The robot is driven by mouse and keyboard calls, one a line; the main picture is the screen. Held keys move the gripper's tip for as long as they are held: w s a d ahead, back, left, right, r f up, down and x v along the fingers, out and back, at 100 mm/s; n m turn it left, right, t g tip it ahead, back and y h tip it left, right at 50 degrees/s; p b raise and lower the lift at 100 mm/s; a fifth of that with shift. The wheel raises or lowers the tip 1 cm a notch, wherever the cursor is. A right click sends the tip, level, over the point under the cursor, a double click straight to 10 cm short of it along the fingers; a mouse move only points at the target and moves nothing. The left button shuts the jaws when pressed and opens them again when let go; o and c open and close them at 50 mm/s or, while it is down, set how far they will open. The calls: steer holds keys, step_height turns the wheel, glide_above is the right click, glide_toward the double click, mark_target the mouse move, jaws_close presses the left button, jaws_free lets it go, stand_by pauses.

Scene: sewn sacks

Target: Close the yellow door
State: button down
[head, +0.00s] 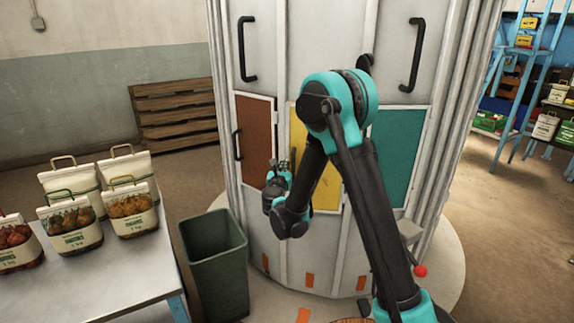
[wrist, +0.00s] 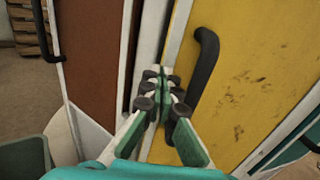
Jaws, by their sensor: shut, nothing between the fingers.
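The yellow door (head: 327,187) is the middle of three coloured doors in the lower part of a round grey cabinet. My arm hides part of it in the head view. In the wrist view, the yellow door (wrist: 250,75) fills the right side, with a black curved handle (wrist: 204,65) near its left edge and dark smudges. I cannot tell whether it stands slightly ajar. My gripper (head: 282,170) is in front of the seam between the brown and yellow doors. In the wrist view, my gripper (wrist: 165,82) is shut and empty, left of the handle; contact is unclear.
A brown door (head: 254,130) is to the left and a teal door (head: 402,150) to the right. A green bin (head: 215,265) stands in front of the cabinet. A table (head: 135,275) with several sacks is at left. Wooden pallets (head: 175,115) stand behind.

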steer(key=shift+w, duration=0.15)
steer(key=shift+m+h, duration=0.5)
steer(key=shift+h, duration=0.3)
steer(key=shift+w, duration=2.15)
